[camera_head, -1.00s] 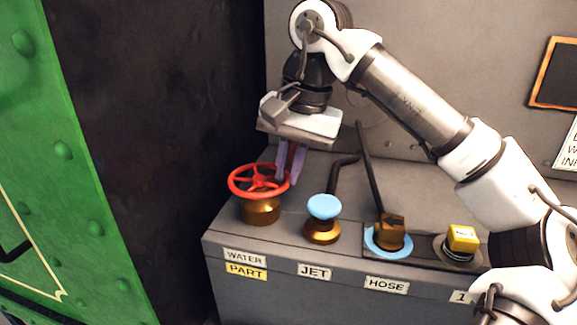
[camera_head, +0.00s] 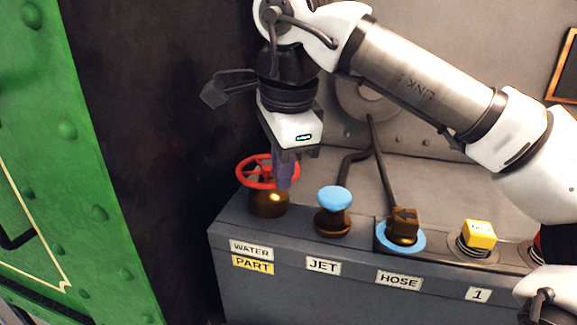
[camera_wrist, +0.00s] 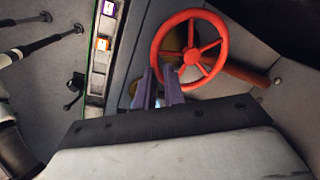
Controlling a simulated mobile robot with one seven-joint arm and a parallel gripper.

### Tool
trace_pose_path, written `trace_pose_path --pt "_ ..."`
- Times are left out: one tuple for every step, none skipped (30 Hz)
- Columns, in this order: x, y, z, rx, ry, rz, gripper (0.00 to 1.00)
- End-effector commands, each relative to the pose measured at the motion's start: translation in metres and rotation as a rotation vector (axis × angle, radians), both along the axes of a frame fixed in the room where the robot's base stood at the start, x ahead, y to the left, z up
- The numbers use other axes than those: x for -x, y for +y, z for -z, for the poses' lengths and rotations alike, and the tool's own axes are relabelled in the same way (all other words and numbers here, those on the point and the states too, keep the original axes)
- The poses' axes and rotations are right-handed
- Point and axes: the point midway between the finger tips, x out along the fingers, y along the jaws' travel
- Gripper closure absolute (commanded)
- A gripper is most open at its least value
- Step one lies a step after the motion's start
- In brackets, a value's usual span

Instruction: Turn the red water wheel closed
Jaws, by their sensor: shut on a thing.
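The red water wheel (camera_head: 262,187) sits on a brass base at the left end of the grey console, above the "WATER" label (camera_head: 251,249) and the yellow "PART" label (camera_head: 253,265). My gripper (camera_head: 286,172) points down at the wheel's right side, its purple fingers shut on the rim. In the wrist view, the spoked wheel (camera_wrist: 191,56) fills the upper middle, and my fingers (camera_wrist: 164,84) meet its lower-left rim. The fingers hide a small part of the rim there.
A blue-topped jet knob (camera_head: 334,198) stands close to the right of the wheel. Beyond it are the hose valve (camera_head: 404,224) on a blue disc and a yellow knob (camera_head: 479,235). A green riveted panel (camera_head: 70,140) stands at the left.

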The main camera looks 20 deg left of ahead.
Motion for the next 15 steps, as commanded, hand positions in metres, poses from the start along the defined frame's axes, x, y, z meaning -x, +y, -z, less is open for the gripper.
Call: trace_pose_path --pt "0.0009 0.0002 0.0002 0.004 -0.002 0.039 1.0" --pt "0.0016 0.001 0.0001 0.004 -0.002 0.059 1.0" --pt "0.0025 0.002 0.0002 0.004 -0.002 0.086 1.0" --pt "0.0031 0.0027 0.0002 0.004 -0.002 0.105 1.0" --pt "0.0036 0.0034 0.0002 0.004 -0.002 0.121 1.0" --pt "0.0043 0.0043 0.0002 0.003 -0.001 0.143 1.0" --pt "0.0048 0.0049 0.0002 0.003 -0.001 0.159 1.0" --pt "0.0052 0.0055 0.0002 0.003 -0.001 0.172 1.0" --pt "0.0057 0.0062 0.0001 0.003 -0.001 0.188 1.0" --pt "0.0061 0.0067 0.0001 0.003 -0.001 0.199 1.0" --pt "0.0064 0.0071 0.0001 0.002 -0.001 0.209 1.0" --pt "0.0067 0.0075 0.0001 0.002 0.001 0.222 1.0" --pt "0.0069 0.0078 0.0001 0.002 0.001 0.23 1.0" --pt "0.0071 0.008 0.0001 0.002 0.001 0.236 1.0" --pt "0.0073 0.0084 0.0001 0.002 0.001 0.243 1.0"
